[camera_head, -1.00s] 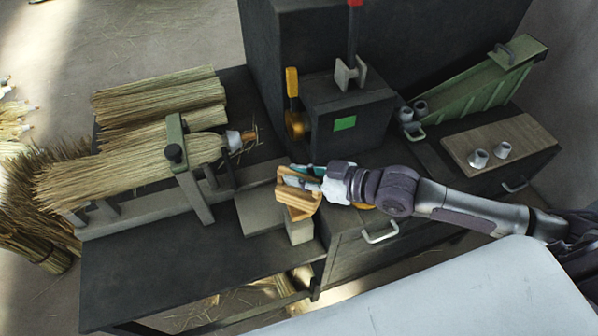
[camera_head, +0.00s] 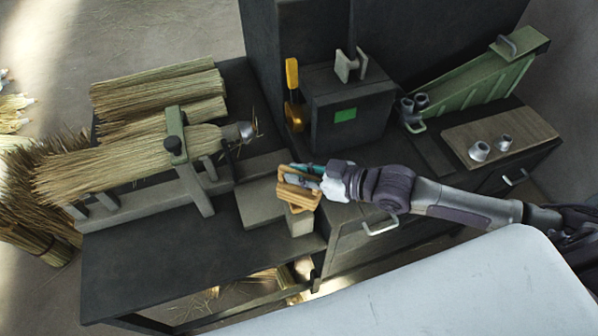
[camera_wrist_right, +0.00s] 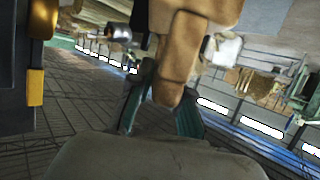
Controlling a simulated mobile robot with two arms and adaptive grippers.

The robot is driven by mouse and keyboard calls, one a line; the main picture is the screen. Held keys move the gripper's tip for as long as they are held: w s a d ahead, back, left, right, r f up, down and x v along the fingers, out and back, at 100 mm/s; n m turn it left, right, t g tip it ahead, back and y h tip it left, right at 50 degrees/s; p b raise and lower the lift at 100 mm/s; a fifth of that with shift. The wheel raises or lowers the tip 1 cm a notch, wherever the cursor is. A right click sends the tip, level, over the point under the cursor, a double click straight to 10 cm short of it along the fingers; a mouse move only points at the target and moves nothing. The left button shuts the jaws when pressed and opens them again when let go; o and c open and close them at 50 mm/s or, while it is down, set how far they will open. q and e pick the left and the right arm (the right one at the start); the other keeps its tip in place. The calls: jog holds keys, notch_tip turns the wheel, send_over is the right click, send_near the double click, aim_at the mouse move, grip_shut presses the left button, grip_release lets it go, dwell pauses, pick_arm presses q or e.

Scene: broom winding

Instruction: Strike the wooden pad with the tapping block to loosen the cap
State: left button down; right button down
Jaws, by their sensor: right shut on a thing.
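My right gripper (camera_head: 312,181) is shut on a tan wooden block (camera_head: 298,194), which I take to be the tapping block. In the right wrist view the block (camera_wrist_right: 183,45) sits between the teal fingers. Below it in the head view are a flat grey-brown pad (camera_head: 258,208) and a small pale block (camera_head: 300,223). I cannot tell which is the wooden pad, or whether the held block touches either. A grey metal cap (camera_head: 244,130) is at the right end of the clamped broom bundle (camera_head: 125,165). My left gripper is out of view.
A green clamp (camera_head: 176,140) holds the bundle on the dark bench (camera_head: 150,275). A dark box with a green panel (camera_head: 345,115) and a yellow handle (camera_head: 292,75) stands behind my gripper. At right are a green rack (camera_head: 470,85) and a board (camera_head: 520,130) with metal caps.

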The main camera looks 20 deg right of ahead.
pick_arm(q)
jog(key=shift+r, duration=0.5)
pick_arm(e)
jog(key=shift+r, duration=0.55)
jog(key=shift+r, duration=0.1)
